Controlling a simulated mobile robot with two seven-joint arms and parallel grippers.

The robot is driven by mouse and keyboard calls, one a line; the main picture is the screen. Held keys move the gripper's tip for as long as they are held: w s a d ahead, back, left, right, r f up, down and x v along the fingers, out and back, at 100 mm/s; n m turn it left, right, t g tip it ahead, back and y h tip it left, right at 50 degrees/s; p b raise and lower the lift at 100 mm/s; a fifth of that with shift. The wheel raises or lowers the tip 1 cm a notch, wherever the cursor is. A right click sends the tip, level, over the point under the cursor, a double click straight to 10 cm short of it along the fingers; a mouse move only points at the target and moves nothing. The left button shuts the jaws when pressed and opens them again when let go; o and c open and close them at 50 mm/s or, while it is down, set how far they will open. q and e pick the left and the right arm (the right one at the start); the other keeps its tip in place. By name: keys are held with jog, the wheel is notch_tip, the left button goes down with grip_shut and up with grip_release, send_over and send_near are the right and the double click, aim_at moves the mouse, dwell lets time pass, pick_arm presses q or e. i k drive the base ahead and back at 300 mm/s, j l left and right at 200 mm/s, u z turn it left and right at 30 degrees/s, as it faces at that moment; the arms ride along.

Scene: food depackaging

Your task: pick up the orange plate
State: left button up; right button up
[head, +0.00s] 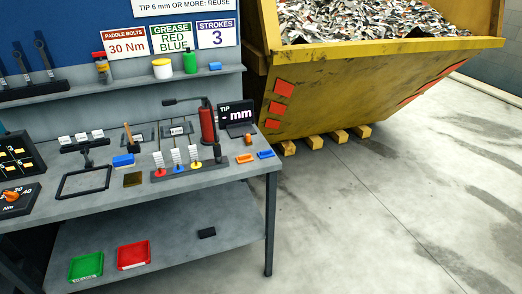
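A small orange plate (245,159) lies flat on the grey workbench (225,177), near its right end. A similar small blue plate (266,155) lies just to its right, close to the bench edge. Both look like shallow dishes, small in this view. Neither of my grippers shows in the head view.
Behind the plates stand a display reading "TIP - mm" (237,116) and a red cylinder (207,126). Left is a rack with coloured bases (188,170). Green (86,267) and red (133,255) trays lie on the lower shelf. A yellow skip (345,92) stands behind; right floor is clear.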

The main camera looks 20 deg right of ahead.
aim_at(243, 159)
jog(key=j+z, duration=0.15)
jog(key=z, duration=0.6)
jog(key=j+z, duration=0.25)
jog(key=j, duration=0.3)
jog(key=j+z, duration=0.3)
jog(key=j, duration=0.8)
jog(key=k+j+z, duration=0.1)
jog(key=j, duration=1)
jog(key=k+j, duration=0.15)
jog(key=j, duration=0.4)
jog(key=j+z, duration=0.1)
jog(key=j, duration=0.45)
jog(key=k, duration=0.05)
